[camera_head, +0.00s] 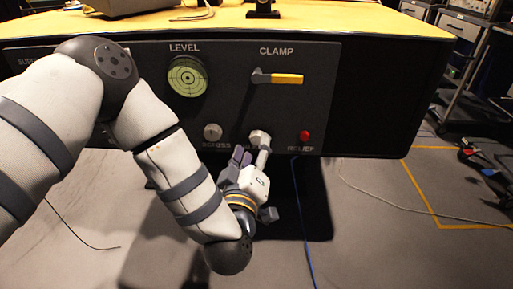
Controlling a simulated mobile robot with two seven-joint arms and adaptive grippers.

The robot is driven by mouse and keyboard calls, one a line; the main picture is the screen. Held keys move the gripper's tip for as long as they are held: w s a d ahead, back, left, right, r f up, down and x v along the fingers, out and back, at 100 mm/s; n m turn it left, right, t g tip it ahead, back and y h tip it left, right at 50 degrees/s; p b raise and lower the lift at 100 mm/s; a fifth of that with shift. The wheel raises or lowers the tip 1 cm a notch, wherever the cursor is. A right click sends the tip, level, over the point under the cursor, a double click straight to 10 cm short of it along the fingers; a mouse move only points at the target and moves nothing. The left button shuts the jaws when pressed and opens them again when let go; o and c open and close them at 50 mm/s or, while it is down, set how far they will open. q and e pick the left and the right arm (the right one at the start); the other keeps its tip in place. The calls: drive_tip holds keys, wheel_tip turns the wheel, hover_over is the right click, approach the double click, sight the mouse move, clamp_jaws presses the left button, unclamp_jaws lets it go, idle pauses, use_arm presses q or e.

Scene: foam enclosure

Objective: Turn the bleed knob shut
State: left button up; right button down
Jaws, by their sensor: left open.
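A pale round knob (259,137) sits low on the dark panel (225,105), below the CLAMP handle. My left gripper hides the place below it, so I cannot read a label there; no BLEED label shows. A second pale knob (212,131) sits to its left, above a blurred, partly covered label. My left gripper (252,154) is open just below the first knob, pointing up at the panel. One finger overlaps the knob's lower edge in the picture; I cannot tell whether they touch. My right gripper is not in view.
The yellow CLAMP handle (286,79) and round LEVEL gauge (188,77) are above the knobs. A red button (304,136) is to the right. A blue cable (302,220) runs down to the floor. Open floor (380,230) lies at right.

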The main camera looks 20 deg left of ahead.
sight(256, 140)
use_arm(q)
drive_tip(key=w, duration=0.3)
drive_tip(key=shift+w+a, duration=0.1)
drive_tip(key=shift+a, duration=0.2)
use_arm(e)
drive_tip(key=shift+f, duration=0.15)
use_arm(q)
drive_tip(key=shift+c, duration=0.2)
